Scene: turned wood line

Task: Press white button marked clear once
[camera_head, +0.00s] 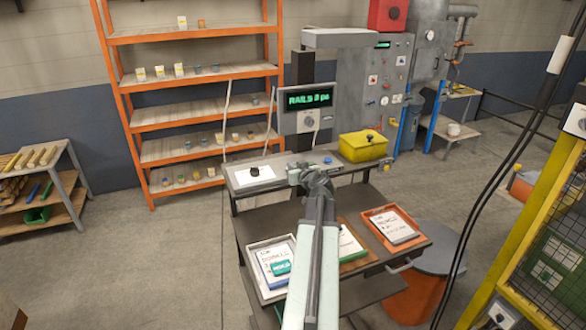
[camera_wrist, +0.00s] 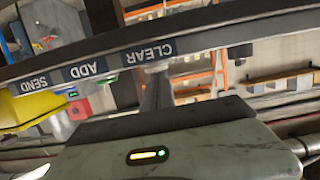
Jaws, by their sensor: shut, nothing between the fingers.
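In the wrist view, upside down, a dark strip carries the labels SEND, ADD and CLEAR. The white button (camera_wrist: 157,66) shows small and partly hidden beside the CLEAR label (camera_wrist: 148,52). My gripper (camera_wrist: 155,82) is shut and empty, its dark fingers close to that button; I cannot tell whether they touch it. In the head view my gripper (camera_head: 304,166) is over the back of the workbench, below the display unit (camera_head: 310,122). Its green screen reads RAILS with a number that is hard to read. The white button cannot be made out there.
A yellow box (camera_head: 362,147) stands right of my gripper, with a blue piece (camera_head: 327,160) near it. A black knob (camera_head: 254,171) is at left. Trays with cards, one orange (camera_head: 372,214), lie on the bench. Orange shelves (camera_head: 205,91) stand behind.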

